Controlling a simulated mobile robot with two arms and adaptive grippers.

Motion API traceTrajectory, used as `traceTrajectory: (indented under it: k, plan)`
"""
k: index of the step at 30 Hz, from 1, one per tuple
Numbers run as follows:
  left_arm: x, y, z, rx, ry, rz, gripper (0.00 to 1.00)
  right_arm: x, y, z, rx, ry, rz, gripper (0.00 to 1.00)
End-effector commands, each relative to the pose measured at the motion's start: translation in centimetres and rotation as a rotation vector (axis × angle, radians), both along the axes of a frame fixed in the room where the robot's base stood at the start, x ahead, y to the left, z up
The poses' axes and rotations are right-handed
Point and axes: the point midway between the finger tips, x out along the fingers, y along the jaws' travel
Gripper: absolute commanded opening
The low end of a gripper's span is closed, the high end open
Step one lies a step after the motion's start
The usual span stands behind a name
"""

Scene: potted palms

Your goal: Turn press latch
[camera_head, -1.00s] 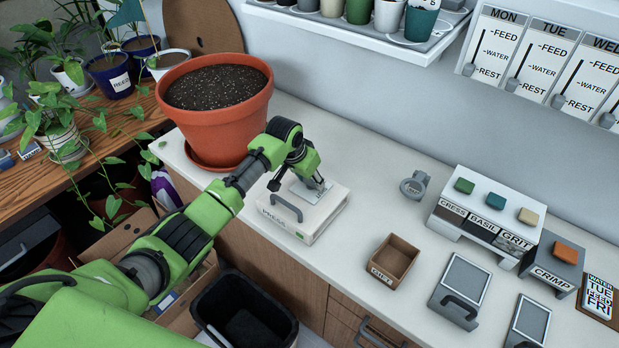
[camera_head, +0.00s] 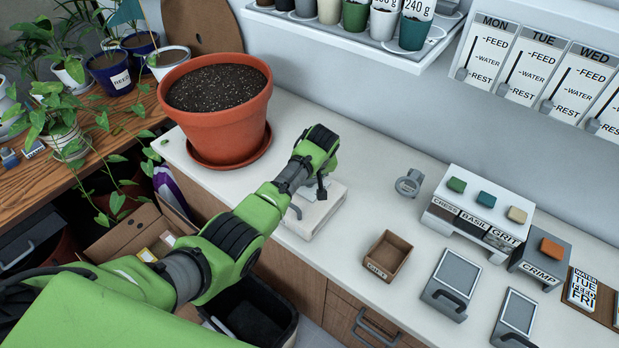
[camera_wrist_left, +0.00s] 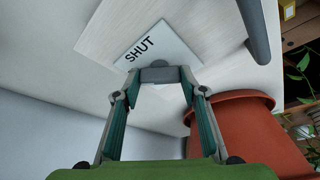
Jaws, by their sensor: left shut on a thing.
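The press (camera_head: 322,217) is a flat pale box on the white counter, with a grey handle (camera_head: 294,212) at its near side. My left gripper (camera_head: 322,192) comes down over its top, and my arm hides much of the press. In the left wrist view, the left gripper (camera_wrist_left: 159,82) is shut on the small grey latch (camera_wrist_left: 159,74), one finger on each side. A white plate reading SHUT (camera_wrist_left: 146,48) lies beside the latch on the lid. The press handle also shows there (camera_wrist_left: 256,30). My right gripper is not in view.
A large terracotta pot (camera_head: 216,120) of soil stands close to the left of the press. An open brown box (camera_head: 388,257), a grey ring-shaped thing (camera_head: 409,182) and a button unit (camera_head: 478,215) stand to the right. A shelf of cups (camera_head: 365,40) hangs above. Bare counter separates them.

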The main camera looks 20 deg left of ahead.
Motion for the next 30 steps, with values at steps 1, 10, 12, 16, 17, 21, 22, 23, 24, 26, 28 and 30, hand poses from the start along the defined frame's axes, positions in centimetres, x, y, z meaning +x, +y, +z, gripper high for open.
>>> traceTrajectory:
  k: [1,10,12,16,17,21,22,23,24,26,28,30]
  plan:
    - [0.1,-0.2,-0.3,-0.002,0.0,0.043,0.17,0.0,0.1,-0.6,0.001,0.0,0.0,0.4]
    - [0.2,-0.3,-0.5,-0.003,0.0,0.322,0.17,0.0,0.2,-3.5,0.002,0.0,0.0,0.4]
    - [0.2,-0.3,-0.6,-0.002,0.0,0.382,0.17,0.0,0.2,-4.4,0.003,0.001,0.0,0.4]
    - [0.3,-0.3,-0.6,-0.002,-0.001,0.479,0.17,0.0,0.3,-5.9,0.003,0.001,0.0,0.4]
    - [0.3,-0.3,-0.6,-0.002,-0.001,0.499,0.17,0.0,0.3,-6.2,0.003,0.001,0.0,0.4]
    - [0.3,-0.3,-0.5,-0.002,-0.001,0.578,0.17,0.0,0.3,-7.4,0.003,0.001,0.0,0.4]
    - [0.3,-0.3,-0.4,-0.001,-0.001,0.594,0.17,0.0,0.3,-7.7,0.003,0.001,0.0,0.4]
    - [0.3,-0.3,-0.4,-0.001,-0.001,0.607,0.17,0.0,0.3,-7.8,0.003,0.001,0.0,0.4]
    - [0.3,-0.3,-0.4,-0.001,-0.001,0.621,0.17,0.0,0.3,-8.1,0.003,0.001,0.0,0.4]
    - [0.4,-0.3,-0.3,-0.001,-0.001,0.64,0.17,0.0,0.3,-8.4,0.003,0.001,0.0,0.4]
    - [0.3,-0.3,-0.3,-0.002,0.0,0.658,0.17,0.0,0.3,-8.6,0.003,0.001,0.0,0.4]
    - [0.3,-0.3,-0.2,-0.002,0.0,0.672,0.17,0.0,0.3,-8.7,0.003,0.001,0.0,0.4]
